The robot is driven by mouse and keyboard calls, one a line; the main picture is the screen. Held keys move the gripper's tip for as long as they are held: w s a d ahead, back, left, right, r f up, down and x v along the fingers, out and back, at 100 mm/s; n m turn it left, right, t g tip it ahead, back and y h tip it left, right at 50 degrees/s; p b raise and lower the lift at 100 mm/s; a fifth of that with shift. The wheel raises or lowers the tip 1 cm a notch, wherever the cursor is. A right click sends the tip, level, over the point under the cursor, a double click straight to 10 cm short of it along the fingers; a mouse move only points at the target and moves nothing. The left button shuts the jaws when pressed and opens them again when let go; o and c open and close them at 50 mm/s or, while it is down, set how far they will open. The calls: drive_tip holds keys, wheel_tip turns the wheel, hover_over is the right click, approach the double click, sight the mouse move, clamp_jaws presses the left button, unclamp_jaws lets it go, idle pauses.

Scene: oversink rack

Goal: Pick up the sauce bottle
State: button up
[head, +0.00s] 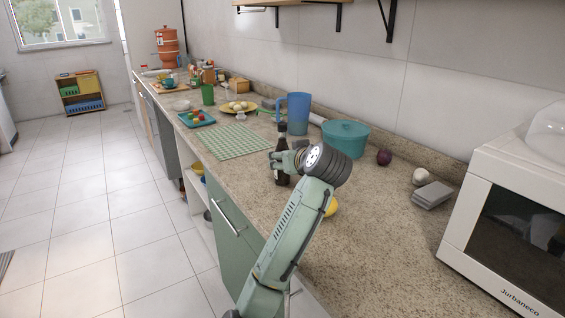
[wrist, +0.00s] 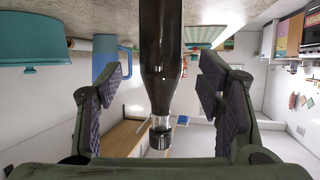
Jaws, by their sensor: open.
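The sauce bottle (wrist: 161,60) is dark with a black cap. In the wrist view, which appears upside down, it stands between the two open fingers of my gripper (wrist: 160,95), with a visible gap on each side. In the head view the bottle (head: 282,150) stands upright on the counter, partly hidden behind my gripper (head: 275,160). My gripper is at the bottle's upper part and open. I cannot tell from the head view how far the fingers reach around it.
A blue pitcher (head: 298,114) and a teal pot (head: 345,138) stand behind the bottle. A green checked mat (head: 230,142) lies to the left. A yellow thing (head: 331,207) sits just right of my arm. A microwave (head: 515,220) fills the right.

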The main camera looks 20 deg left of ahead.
drive_tip(key=x, duration=0.4)
drive_tip(key=shift+w+a, duration=0.1)
drive_tip(key=shift+a, duration=0.05)
drive_tip(key=shift+c, duration=0.3)
drive_tip(key=c, duration=1.3)
clamp_jaws()
drive_tip(key=shift+r, duration=0.15)
